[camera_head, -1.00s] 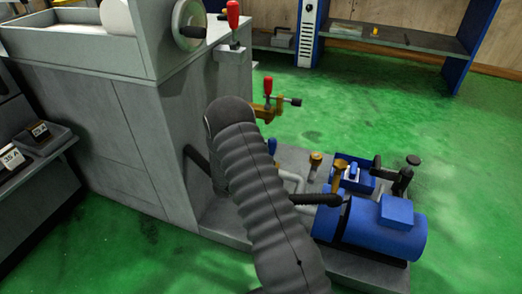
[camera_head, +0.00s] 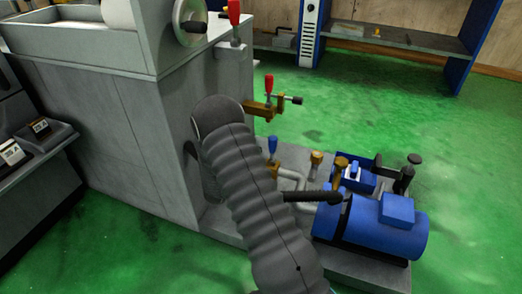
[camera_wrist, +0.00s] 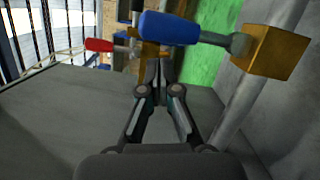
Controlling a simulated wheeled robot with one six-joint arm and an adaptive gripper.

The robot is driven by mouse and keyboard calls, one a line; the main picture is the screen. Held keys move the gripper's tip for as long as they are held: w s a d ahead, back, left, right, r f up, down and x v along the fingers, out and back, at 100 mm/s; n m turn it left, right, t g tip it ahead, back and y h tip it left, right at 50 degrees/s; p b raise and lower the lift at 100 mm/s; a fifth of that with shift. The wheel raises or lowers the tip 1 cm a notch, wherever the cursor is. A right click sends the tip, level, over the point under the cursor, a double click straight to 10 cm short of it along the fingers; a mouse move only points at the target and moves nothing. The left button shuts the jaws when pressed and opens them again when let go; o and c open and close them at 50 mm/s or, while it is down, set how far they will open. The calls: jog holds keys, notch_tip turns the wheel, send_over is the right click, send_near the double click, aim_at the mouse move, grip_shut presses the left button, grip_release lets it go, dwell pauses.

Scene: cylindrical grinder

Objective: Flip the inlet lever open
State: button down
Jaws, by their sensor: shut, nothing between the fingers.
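A blue-handled lever (camera_head: 272,145) stands upright on brass fittings beside the arm in the head view. In the wrist view its blue handle (camera_wrist: 170,28) lies across the top, with a metal stem leading to a brass block (camera_wrist: 275,55) at right. A red-handled lever (camera_head: 269,88) sits on a brass valve on the machine's side; a red handle (camera_wrist: 100,45) also shows in the wrist view. No label tells which is the inlet lever. My gripper (camera_wrist: 159,76) is shut and empty, its tips just below the blue handle in the picture; contact is unclear. My arm hides it in the head view.
The grey machine cabinet (camera_head: 100,120) stands at left, with a handwheel (camera_head: 190,22) and another red lever (camera_head: 234,12) above. A blue motor (camera_head: 375,230) and pipes stand on a grey base at right. Green floor (camera_head: 450,140) is clear beyond.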

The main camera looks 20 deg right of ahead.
jog(key=v, duration=0.5)
jog(key=shift+a+r, duration=0.1)
jog(key=shift+a, duration=0.15)
